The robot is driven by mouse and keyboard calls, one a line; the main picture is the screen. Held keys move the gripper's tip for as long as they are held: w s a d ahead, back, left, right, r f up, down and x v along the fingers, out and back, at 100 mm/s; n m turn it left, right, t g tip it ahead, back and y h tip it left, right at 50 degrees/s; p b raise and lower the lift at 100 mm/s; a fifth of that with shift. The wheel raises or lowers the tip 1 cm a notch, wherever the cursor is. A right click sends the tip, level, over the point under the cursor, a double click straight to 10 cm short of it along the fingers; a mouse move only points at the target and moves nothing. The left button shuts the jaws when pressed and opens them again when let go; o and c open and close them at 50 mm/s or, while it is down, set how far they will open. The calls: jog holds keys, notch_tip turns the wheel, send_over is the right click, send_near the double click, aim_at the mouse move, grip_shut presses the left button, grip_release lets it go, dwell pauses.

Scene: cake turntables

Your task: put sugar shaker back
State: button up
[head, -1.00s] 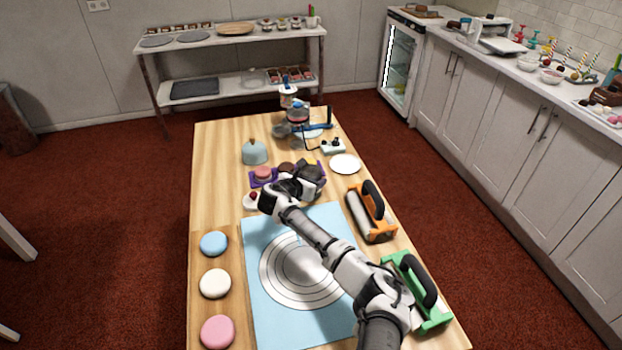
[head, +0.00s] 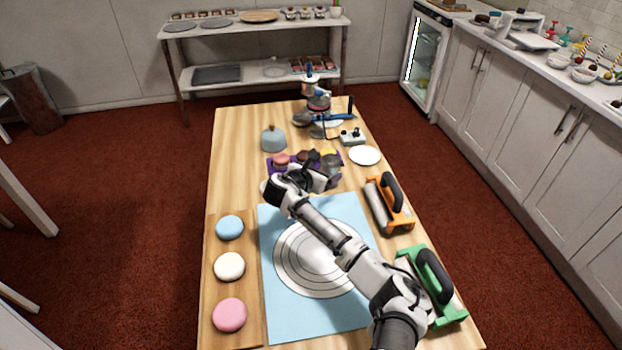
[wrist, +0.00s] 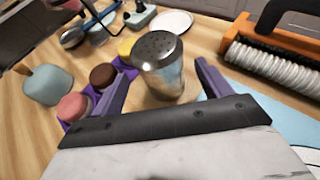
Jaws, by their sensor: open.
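The sugar shaker (wrist: 160,68) is a shiny metal cylinder with a domed, perforated top. In the wrist view it stands upright on the wooden table, just beyond my gripper (wrist: 163,84). The two purple fingers are spread apart, one on each side of the shaker's lower part, with visible gaps. In the head view the shaker (head: 331,164) is just past my gripper (head: 324,182) and partly hidden by it. Its base is only partly visible. A purple tray (head: 271,172) with small round cakes lies directly left of the shaker; it also shows in the wrist view (wrist: 72,125).
A blue-grey dome (head: 273,140) stands left of the tray. A white plate (head: 365,155) lies behind right. An orange-framed roller (head: 388,205) and a green-framed tool (head: 438,290) line the right edge. A light blue mat (head: 345,318) lies under my arm.

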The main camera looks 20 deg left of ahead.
jog(key=b+v, duration=0.2)
jog(key=v, duration=0.5)
jog(key=shift+s+r, duration=0.2)
jog(key=shift+s, duration=0.15)
dwell(0.7)
